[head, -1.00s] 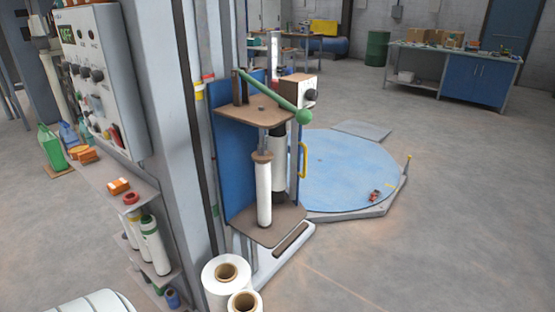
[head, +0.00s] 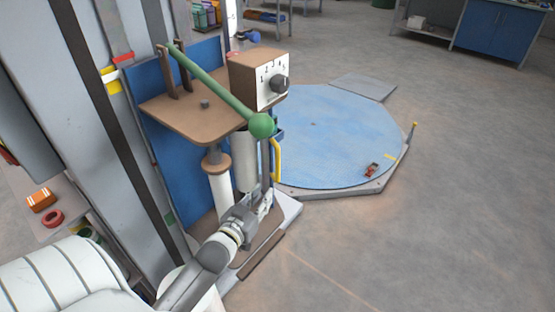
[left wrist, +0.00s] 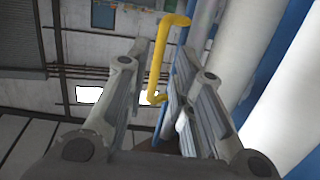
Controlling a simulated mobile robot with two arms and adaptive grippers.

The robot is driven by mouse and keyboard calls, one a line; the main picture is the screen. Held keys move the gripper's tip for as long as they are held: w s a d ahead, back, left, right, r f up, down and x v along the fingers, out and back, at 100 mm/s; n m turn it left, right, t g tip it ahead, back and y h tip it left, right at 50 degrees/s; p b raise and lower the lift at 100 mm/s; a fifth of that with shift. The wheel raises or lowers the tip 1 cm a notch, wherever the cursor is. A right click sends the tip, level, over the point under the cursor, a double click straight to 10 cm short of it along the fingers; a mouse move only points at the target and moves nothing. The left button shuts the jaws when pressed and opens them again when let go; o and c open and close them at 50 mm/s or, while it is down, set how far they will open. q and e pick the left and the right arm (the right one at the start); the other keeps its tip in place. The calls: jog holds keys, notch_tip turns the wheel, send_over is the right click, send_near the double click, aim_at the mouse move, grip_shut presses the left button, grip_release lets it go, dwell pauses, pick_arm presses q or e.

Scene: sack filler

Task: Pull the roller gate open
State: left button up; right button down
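The roller gate, with a blue panel edge (head: 279,129) and a yellow bar handle (head: 277,160), stands at the front right of the film carriage. White rollers (head: 246,160) stand beside it. My left gripper (head: 267,196) is just below the handle in the head view and hides the lower part of the gate. In the left wrist view the gripper (left wrist: 160,72) is open, and the yellow handle (left wrist: 157,65) shows between its fingers, toward the tips. I cannot tell whether they touch. My right gripper is not in view.
A brown shelf (head: 190,112) with a green lever (head: 215,88) ending in a ball is above my left gripper. A control box (head: 262,75) with a dark knob stands behind. A blue turntable (head: 340,135) lies to the right. The floor at front right is clear.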

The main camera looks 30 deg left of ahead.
pick_arm(q)
jog(key=t, duration=0.1)
send_near(276, 163)
jog(key=w, duration=0.3)
jog(key=w+a, duration=0.1)
jog(key=w, duration=0.3)
jog(key=w+p, duration=0.1)
jog(key=w, duration=0.2)
jog(key=shift+w+a+f, duration=0.2)
jog(key=shift+w, duration=0.15)
grip_shut()
